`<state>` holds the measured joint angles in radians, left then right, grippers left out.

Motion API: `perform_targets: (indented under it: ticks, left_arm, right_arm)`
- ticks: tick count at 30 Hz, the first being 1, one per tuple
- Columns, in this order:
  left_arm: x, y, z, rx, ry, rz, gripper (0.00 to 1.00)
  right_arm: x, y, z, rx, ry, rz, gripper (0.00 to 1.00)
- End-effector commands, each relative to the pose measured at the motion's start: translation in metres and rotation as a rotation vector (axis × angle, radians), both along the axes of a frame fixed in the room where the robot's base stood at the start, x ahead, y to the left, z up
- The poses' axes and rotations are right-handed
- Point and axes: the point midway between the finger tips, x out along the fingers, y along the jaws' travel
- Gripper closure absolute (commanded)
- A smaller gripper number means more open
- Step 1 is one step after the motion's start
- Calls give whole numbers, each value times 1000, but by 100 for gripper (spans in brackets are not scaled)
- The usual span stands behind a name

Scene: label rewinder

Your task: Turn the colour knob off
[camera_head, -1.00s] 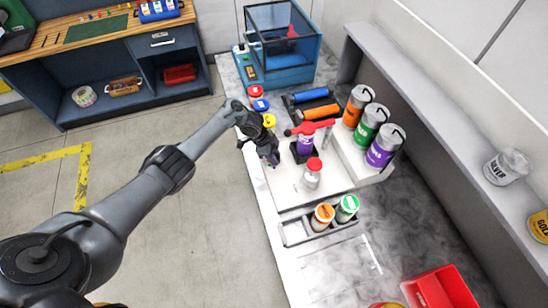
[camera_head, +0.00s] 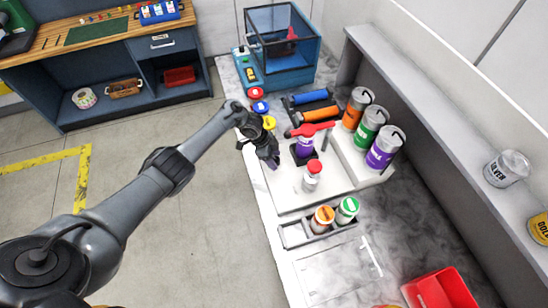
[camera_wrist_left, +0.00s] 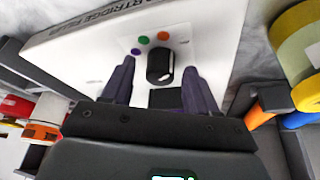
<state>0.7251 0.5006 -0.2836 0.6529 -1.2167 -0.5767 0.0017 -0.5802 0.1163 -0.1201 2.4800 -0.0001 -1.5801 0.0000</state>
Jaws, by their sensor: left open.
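The colour knob (camera_wrist_left: 160,66) is black with a white mark on its right side. It sits on the white cartridge filler panel (camera_wrist_left: 85,48), near green, orange and purple dots. My left gripper (camera_wrist_left: 160,82) is open in the wrist view, with one finger on each side of the knob; I cannot tell whether they touch it. In the head view, my left gripper (camera_head: 270,163) is at the left edge of the white filler (camera_head: 283,194), and the knob is hidden there. My right gripper is not in view.
On the filler are a red lever (camera_head: 312,129) and a red-capped cartridge (camera_head: 313,172). Orange, green and purple (camera_head: 384,148) cans stand behind it. A dark tray (camera_head: 293,236) holds two cartridges. Floor (camera_head: 180,240) left of the bench is clear.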

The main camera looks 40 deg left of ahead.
Motion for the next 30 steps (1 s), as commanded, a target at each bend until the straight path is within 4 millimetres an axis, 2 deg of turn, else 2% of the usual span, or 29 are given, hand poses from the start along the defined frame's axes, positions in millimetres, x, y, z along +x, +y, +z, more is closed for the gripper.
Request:
perform_targets:
  ticks: [18, 24, 30]
  left_arm:
    - [-17, 31, 85, 3, -2, 0, 41]
    - [-20, 34, 96, 2, 0, -1, 41]
    - [-21, 35, 97, 1, 1, 0, 41]
  right_arm:
    - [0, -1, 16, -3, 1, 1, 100]
    - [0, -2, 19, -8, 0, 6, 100]
    - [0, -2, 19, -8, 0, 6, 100]
